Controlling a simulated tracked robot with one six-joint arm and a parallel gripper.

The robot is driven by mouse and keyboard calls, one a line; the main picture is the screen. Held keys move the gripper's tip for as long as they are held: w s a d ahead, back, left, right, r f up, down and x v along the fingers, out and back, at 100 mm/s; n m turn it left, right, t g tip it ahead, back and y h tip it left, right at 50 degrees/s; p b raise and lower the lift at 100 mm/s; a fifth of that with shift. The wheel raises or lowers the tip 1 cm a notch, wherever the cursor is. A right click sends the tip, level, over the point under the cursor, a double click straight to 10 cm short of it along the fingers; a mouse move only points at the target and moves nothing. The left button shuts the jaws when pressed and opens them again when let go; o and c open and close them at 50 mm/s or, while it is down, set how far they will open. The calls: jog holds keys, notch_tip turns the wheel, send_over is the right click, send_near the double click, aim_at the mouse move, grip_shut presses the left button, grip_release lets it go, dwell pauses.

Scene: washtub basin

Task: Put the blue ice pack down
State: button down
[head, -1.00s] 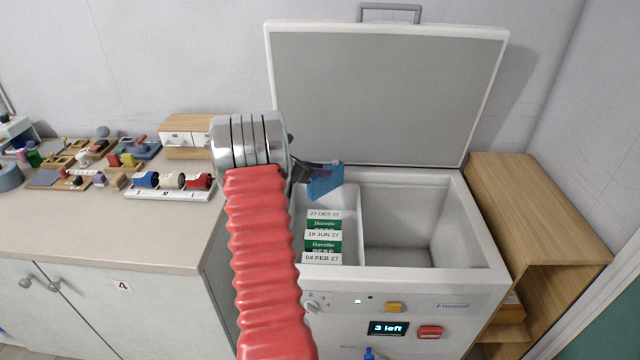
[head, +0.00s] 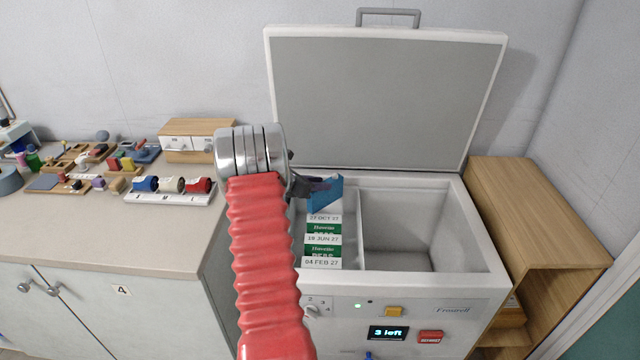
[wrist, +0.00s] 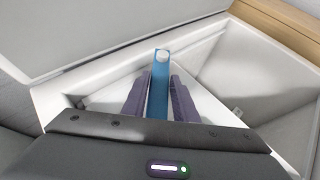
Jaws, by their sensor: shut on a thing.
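The blue ice pack (head: 325,197) is a flat slab held upright at the back of the freezer's left compartment, behind the dated packets. My gripper (head: 318,186) is shut on it. In the wrist view the ice pack (wrist: 159,85) stands edge-on between the two dark fingers of my gripper (wrist: 158,98), with a pale spot at its far end. Its lower part is within the left compartment in the head view. Whether it touches the compartment floor cannot be told.
The open chest freezer (head: 480,240) has its lid (head: 385,100) raised behind. Packets with date labels (head: 323,240) fill the left compartment's front; the right compartment (head: 400,225) is empty. A wooden shelf (head: 535,205) stands right; a cluttered counter (head: 90,225) stands left.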

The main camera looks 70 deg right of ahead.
jog(key=shift+f, duration=0.15)
jog(key=c, duration=1.4)
grip_release()
jog(key=shift+r, duration=0.25)
jog(key=v, duration=1.2)
jog(key=shift+f, duration=0.1)
